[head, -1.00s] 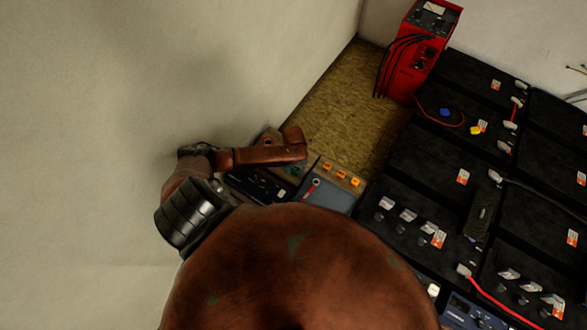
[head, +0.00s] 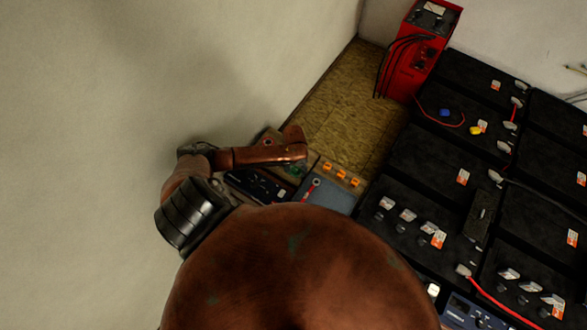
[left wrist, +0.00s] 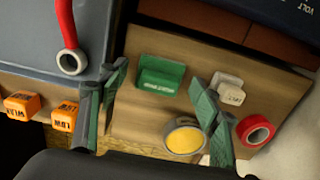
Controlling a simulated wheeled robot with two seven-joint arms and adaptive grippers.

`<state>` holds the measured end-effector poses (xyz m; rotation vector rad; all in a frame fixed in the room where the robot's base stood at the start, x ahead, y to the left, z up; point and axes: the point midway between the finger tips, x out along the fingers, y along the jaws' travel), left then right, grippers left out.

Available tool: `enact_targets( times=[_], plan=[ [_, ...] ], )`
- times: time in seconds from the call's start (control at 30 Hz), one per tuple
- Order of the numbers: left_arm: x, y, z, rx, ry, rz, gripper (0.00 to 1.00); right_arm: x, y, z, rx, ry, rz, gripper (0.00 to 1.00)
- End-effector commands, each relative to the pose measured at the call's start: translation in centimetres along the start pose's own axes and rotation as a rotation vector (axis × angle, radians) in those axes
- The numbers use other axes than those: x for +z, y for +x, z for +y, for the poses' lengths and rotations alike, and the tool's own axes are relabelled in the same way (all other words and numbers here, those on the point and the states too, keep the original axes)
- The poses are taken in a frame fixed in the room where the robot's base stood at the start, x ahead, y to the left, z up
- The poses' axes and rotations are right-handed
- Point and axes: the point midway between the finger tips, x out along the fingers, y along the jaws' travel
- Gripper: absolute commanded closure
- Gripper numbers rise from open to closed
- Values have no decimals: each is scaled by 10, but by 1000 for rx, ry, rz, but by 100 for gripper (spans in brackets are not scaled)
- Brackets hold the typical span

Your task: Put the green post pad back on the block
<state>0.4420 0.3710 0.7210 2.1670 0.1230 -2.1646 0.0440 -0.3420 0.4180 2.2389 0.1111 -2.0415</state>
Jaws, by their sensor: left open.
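The green post pad (left wrist: 160,74) is a small green L-shaped piece with white lettering. It lies on a light wooden board (left wrist: 130,120) in the left wrist view. My left gripper (left wrist: 158,75) is open, with its two green-faced fingers on either side of the pad in the picture. I see no contact between fingers and pad. In the head view my own arm hides most of this spot. I cannot tell which part is the block. My right gripper is not in view.
A pale labelled piece (left wrist: 228,88), a red tape roll (left wrist: 256,131) and a yellow-centred roll (left wrist: 185,139) lie close by the right finger. Orange labelled pieces (left wrist: 22,104) and a grey case with a red cable (left wrist: 67,30) are at left. Black batteries (head: 430,165) fill the right.

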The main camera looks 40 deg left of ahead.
Motion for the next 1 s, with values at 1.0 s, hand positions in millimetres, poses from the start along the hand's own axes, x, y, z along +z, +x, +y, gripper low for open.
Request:
enact_targets(
  times=[1.0],
  plan=[
    [0,-116,0,1,0,1,41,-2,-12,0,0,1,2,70]
  ],
)
